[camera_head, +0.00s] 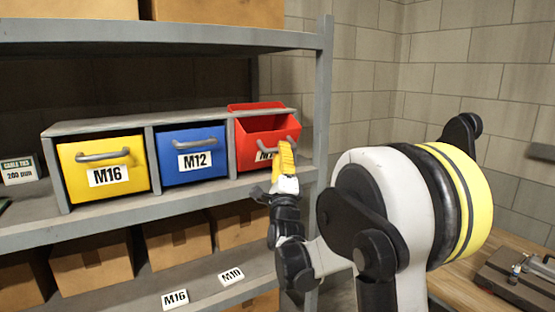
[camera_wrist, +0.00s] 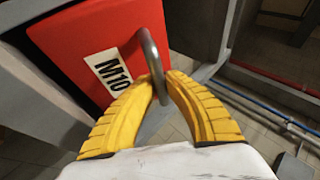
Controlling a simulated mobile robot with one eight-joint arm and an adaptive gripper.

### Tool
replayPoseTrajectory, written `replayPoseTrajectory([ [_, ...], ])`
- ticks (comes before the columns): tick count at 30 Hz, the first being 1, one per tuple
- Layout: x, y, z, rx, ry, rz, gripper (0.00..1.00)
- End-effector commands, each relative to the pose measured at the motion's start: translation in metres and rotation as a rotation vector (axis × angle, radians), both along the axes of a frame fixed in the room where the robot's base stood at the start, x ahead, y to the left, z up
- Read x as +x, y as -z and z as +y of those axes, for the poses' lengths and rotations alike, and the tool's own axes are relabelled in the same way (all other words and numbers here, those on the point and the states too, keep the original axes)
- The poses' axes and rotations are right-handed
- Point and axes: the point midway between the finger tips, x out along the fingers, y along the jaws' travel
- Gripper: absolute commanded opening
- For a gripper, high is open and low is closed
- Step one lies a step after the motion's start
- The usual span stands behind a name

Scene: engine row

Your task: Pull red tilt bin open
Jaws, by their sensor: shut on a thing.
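The red tilt bin (camera_head: 262,131) is at the right end of a grey three-bin cabinet on the shelf. It is tilted forward, with its top edge out from the cabinet and its open mouth showing. In the wrist view its red front (camera_wrist: 90,50) carries an M10 label (camera_wrist: 108,70). My gripper (camera_head: 287,150) is at the bin's front right. In the wrist view its yellow fingers (camera_wrist: 162,85) are closed around the grey bar handle (camera_wrist: 153,55). My gripper hides part of the label and handle in the head view.
A blue M12 bin (camera_head: 190,155) and a yellow M16 bin (camera_head: 103,165) sit shut to the left. The shelf's grey upright post (camera_head: 323,100) stands close to the right of the red bin. Cardboard boxes (camera_head: 92,262) and loose labels (camera_head: 231,276) lie on the shelf below.

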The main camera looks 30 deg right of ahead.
Motion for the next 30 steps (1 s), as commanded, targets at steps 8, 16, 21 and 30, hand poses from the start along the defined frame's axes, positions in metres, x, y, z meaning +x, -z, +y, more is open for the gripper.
replayPoseTrajectory([
  [8, -0.011, 0.017, 0.0, 0.001, 0.0, -0.064, 0.0],
  [16, -0.014, 0.021, -0.001, 0.001, 0.0, -0.063, 0.0],
  [21, -0.015, 0.021, 0.0, 0.002, 0.0, -0.062, 0.0],
  [30, -0.014, 0.021, 0.0, 0.002, 0.0, -0.062, 0.33],
])
